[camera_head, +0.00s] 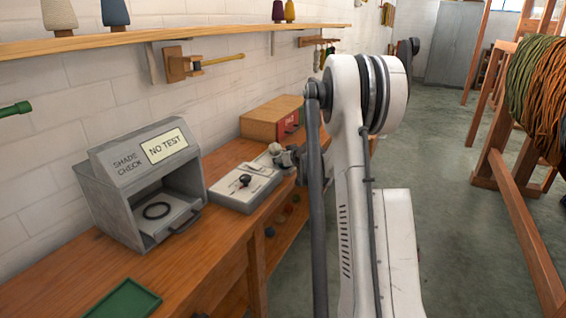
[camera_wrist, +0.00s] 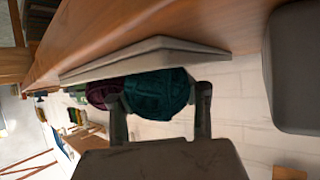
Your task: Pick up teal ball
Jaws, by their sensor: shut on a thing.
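The teal ball (camera_wrist: 158,92) is a round skein of wool in the wrist view, between the two fingers of my gripper (camera_wrist: 160,104). The fingers are shut on it, one on either side. A dark maroon ball (camera_wrist: 104,91) sits right beside it, to the left, partly behind the left finger. In the head view my gripper (camera_head: 287,157) is small and partly hidden behind my arm, over the far end of the grey device on the bench. I cannot make out the teal ball there.
A grey device (camera_head: 245,186) with a black knob stands on the wooden bench (camera_head: 190,262). The shade check box (camera_head: 150,180), reading "NO TEST", is left of it, with a green tray (camera_head: 124,300) in front. A wooden box (camera_head: 272,119) stands behind. Wooden frames are at right.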

